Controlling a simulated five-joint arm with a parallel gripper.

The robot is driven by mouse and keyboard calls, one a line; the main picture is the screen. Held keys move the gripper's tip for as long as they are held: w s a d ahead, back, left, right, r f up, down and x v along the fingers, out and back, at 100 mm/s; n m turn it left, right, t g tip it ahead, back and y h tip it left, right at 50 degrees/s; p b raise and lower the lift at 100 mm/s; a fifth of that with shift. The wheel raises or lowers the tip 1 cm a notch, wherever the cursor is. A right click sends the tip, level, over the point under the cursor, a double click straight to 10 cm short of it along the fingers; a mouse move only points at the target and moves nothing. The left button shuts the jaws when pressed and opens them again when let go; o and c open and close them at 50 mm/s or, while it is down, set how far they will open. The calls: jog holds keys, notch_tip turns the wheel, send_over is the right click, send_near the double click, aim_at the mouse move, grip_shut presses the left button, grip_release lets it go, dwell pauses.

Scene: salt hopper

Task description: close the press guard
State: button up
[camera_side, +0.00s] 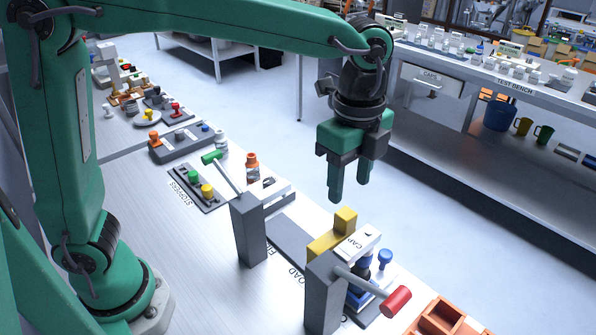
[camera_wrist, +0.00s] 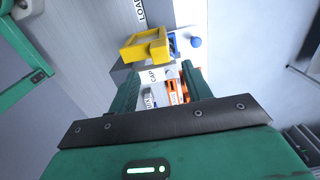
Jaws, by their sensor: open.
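The press guard is a yellow frame (camera_side: 322,246) with a raised yellow block at one end, beside the press marked CAP (camera_side: 325,290). In the wrist view the guard (camera_wrist: 129,53) shows as a hollow yellow frame at the upper middle, beside the white CAP label. The press has a lever with a red handle (camera_side: 396,301). My gripper (camera_side: 349,190) is open and empty, pointing down above and slightly right of the guard's raised block, apart from it. In the wrist view its green fingers (camera_wrist: 160,88) stand wide apart, with the guard beyond them.
A blue knob (camera_side: 385,258) stands just right of the press. An orange tray (camera_side: 445,318) lies at the front right. Another post with a green-handled lever (camera_side: 212,157) stands to the left. The floor right of my gripper is clear.

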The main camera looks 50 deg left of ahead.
aim_at(347, 213)
jog(key=shift+f, duration=0.1)
jog(key=shift+f, duration=3.85)
jog(key=shift+c, duration=0.4)
jog(key=shift+w, duration=0.1)
grip_shut()
